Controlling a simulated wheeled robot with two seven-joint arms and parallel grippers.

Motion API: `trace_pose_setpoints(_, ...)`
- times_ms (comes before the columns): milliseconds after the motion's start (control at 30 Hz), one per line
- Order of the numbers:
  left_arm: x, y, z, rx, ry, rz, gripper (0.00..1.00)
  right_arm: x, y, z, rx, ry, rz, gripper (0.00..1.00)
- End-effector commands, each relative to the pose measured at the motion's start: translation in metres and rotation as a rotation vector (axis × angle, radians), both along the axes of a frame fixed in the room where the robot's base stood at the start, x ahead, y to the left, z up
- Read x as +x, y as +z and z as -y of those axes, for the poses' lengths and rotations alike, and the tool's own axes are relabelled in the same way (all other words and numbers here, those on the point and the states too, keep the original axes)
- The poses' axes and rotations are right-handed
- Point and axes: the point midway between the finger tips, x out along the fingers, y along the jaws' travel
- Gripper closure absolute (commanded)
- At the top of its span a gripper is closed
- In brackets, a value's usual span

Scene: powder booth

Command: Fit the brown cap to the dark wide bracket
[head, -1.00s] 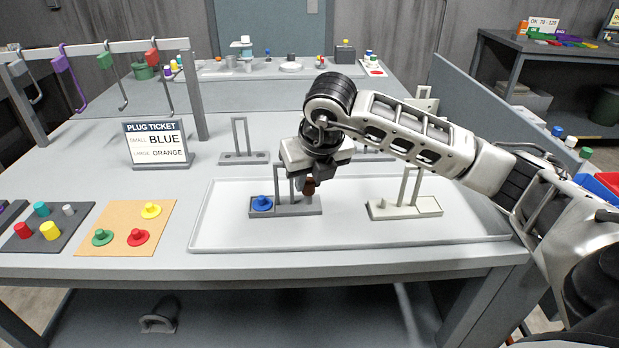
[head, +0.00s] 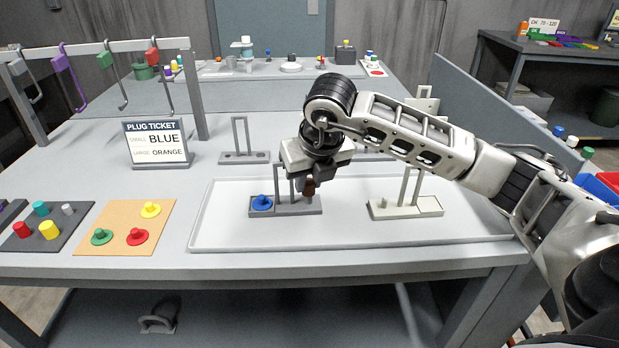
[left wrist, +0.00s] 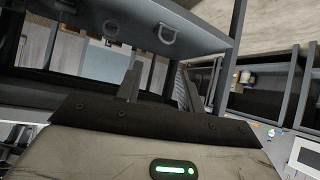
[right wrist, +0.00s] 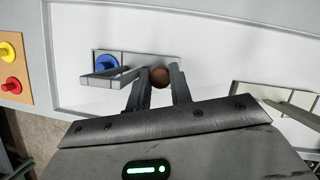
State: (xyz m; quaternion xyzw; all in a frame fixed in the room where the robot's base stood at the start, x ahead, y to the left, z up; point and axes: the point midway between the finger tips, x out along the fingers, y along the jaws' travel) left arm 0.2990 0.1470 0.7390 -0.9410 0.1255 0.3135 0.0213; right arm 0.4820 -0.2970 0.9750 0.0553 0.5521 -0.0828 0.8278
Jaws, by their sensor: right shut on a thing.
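The dark wide bracket (head: 290,210) stands at the left of the white tray, with an upright loop frame. A blue plug (head: 262,203) sits on its left end; the plug also shows in the right wrist view (right wrist: 107,62). My right gripper (head: 307,180) is shut on the brown cap (head: 309,188), over the bracket's right end. In the right wrist view the cap (right wrist: 160,77) is between the fingers, beside the loop. I cannot tell whether the cap touches the bracket. My left gripper (left wrist: 160,88) shows only in its wrist view, fingers apart and empty.
A light bracket (head: 405,208) stands to the right in the white tray (head: 350,240). A plug ticket stand (head: 157,146) is behind left. An orange-tan mat (head: 118,217) and a dark mat (head: 50,232) hold coloured parts at left. Another loop bracket (head: 243,157) stands behind the tray.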

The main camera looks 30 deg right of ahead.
Motion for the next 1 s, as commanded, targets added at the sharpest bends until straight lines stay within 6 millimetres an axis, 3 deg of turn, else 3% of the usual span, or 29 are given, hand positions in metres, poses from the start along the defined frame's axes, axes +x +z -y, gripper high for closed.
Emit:
trace_pose_setpoints(967,0.000,-0.010,0.000,-0.004,-0.001,0.010,0.62,0.000,-0.020,0.000,-0.001,0.000,-0.001,0.99)
trace_pose_setpoints(1000,0.000,-0.010,0.001,-0.004,-0.001,0.010,0.62,0.000,-0.020,0.000,0.000,0.000,-0.001,0.73)
